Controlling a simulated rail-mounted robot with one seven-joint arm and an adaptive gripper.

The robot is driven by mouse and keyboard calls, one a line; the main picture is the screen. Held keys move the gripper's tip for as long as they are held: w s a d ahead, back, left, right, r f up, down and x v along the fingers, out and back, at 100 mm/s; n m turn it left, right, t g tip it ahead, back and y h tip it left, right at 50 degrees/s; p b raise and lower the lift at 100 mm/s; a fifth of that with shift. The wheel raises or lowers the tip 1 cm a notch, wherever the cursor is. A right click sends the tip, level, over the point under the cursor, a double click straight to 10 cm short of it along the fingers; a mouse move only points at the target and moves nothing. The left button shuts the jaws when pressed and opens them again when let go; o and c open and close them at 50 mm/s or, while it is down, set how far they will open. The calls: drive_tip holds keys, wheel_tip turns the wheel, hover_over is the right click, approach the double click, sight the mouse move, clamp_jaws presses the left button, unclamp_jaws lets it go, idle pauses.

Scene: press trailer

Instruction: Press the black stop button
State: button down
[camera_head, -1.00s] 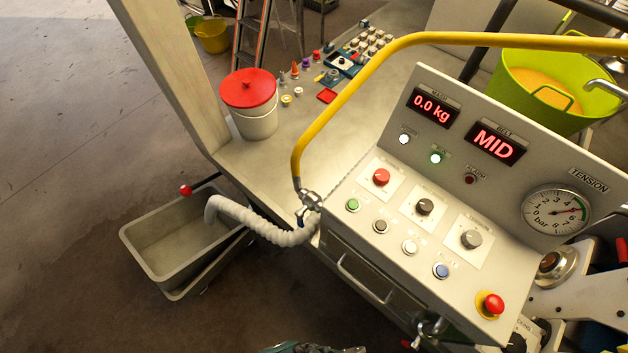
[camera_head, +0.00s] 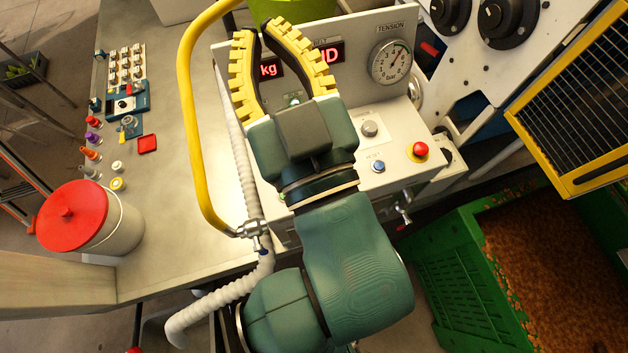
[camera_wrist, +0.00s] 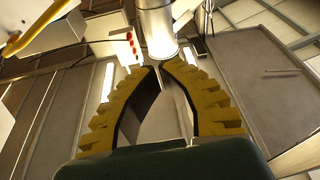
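The control panel (camera_head: 400,122) stands at the middle. My gripper (camera_head: 261,28) is raised in front of it, with its yellow ribbed fingertips drawn close together at the panel's upper left edge. The fingers hold nothing. My gripper and arm hide the left part of the panel's button area, and the black stop button cannot be seen. The blue reset button (camera_head: 378,166), a grey knob (camera_head: 370,128) and the red mushroom button (camera_head: 420,150) show to the right of my arm. The wrist view shows the fingers (camera_wrist: 158,66) pointing up at the room, with no panel button in sight.
A yellow rail (camera_head: 188,110) curves left of the panel, with a ribbed white hose (camera_head: 215,298) below. A red-lidded bucket (camera_head: 72,215) stands on the bench at left. A green crate (camera_head: 450,290) lies at lower right, below a yellow-framed guard (camera_head: 580,100).

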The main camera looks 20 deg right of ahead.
drive_tip(key=w+d+f+n+g+h+p, duration=0.25)
drive_tip(key=w+f+n+g+p, duration=0.45)
drive_tip(key=f, duration=0.6)
drive_tip(key=s+d+f+n+g+h+p, duration=0.1)
drive_tip(key=s+d+f+n+g+p, duration=0.1)
drive_tip(key=f+g, duration=0.3)
drive_tip(key=s+d+f+n+g+h+p, duration=0.2)
drive_tip(key=s+f+n+g+p, duration=0.2)
drive_tip(key=f, duration=0.6)
drive_tip(key=shift+d+f+n+g+p, duration=0.2)
drive_tip(key=shift+n+g+p, duration=0.2)
drive_tip(key=shift+n+g, duration=0.25)
wheel_tip(320, 180, down, 7)
drive_tip(key=b, duration=0.8)
drive_tip(key=shift+r+b, duration=0.15)
drive_tip(key=shift+b, duration=0.2)
drive_tip(key=shift+f, duration=1)
drive_tip(key=shift+f, duration=0.15)
